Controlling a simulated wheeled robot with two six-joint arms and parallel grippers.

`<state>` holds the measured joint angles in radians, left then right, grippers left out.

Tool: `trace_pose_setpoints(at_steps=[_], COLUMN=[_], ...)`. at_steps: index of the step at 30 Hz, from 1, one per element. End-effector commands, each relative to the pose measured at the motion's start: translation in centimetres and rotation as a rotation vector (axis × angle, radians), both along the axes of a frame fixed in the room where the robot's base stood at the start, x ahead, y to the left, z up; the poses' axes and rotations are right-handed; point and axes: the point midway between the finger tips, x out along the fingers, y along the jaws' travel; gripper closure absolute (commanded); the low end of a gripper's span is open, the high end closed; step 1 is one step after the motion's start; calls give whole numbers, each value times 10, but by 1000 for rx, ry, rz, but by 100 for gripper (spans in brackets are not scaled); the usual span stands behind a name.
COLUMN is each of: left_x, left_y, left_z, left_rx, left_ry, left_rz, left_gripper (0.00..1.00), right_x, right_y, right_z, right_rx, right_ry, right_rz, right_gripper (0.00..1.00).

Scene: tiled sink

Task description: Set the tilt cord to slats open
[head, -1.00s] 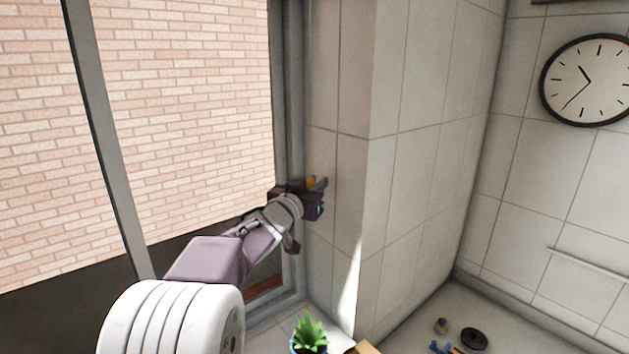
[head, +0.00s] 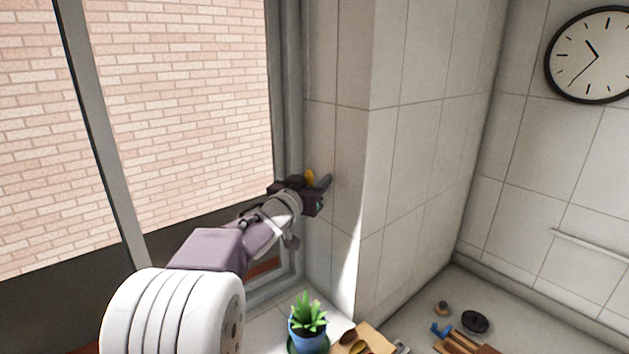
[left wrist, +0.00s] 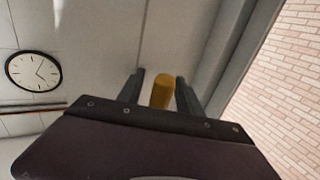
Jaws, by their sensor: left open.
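My left gripper (head: 316,182) is in front of the tiled wall beside the window frame. In the left wrist view its two dark fingers (left wrist: 160,78) are spread apart. A yellow-orange rounded piece (left wrist: 162,92), perhaps the tilt cord's pull, shows between them, with visible gaps on both sides. In the head view this yellow piece (head: 309,177) shows just above the gripper, partly hidden by it. I cannot make out a cord line or any slats. My right gripper is not in view.
The window frame (head: 287,100) is close to the gripper's left. A potted plant (head: 307,322) stands on the ledge below, near wooden spoons (head: 350,342). A black round item (head: 475,321) lies further right. A clock (head: 597,55) hangs on the right wall.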

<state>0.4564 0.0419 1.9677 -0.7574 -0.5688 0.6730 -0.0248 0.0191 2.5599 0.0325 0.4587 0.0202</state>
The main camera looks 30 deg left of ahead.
Motion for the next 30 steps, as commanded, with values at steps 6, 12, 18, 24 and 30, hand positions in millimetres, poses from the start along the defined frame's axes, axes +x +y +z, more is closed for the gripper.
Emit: trace_pose_setpoints(at_steps=[6, 12, 18, 24, 30], left_x=[-37, -75, -87, -87, -86], left_y=[-2, -5, -7, -7, -7], left_z=[-1, -1, -2, -2, -2], left_rx=[1, 1, -1, 0, 0], left_ry=[-2, 1, 4, 4, 4], left_rz=[4, 3, 0, 0, 0], left_gripper=[58, 58, 58, 58, 58], right_x=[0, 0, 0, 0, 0], right_y=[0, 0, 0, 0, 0], right_z=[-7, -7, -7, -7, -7], right_rx=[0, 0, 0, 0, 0], right_ry=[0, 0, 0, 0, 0], right_rz=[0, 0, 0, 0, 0], right_gripper=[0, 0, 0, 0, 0])
